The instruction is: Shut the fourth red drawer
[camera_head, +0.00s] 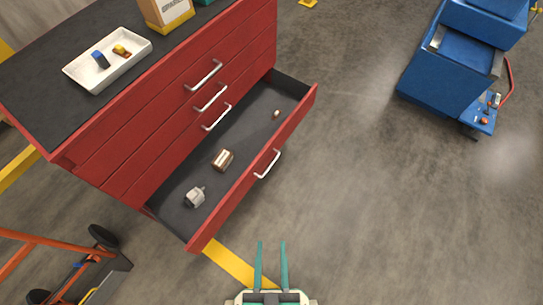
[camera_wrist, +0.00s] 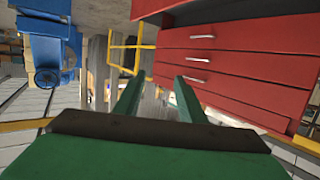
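The fourth red drawer (camera_head: 235,190) is pulled well out of the red cabinet (camera_head: 150,120) in the head view. Its silver handle (camera_head: 267,164) is on the front panel. Several small metal parts lie inside, including a copper-coloured part (camera_head: 223,159) and a grey part (camera_head: 195,197). The three drawers above it are shut. My gripper (camera_head: 271,243) is at the bottom of the head view, in front of the drawer and apart from it. Its two green fingers are spread with nothing between them. They also show in the wrist view (camera_wrist: 154,90), with the cabinet (camera_wrist: 235,65) on the right.
A white tray (camera_head: 75,73) with small items and a box (camera_head: 166,12) stand on the cabinet top. A blue machine (camera_head: 450,75) stands at the upper right. An orange cart (camera_head: 60,255) is at the lower left. The floor right of the drawer is clear.

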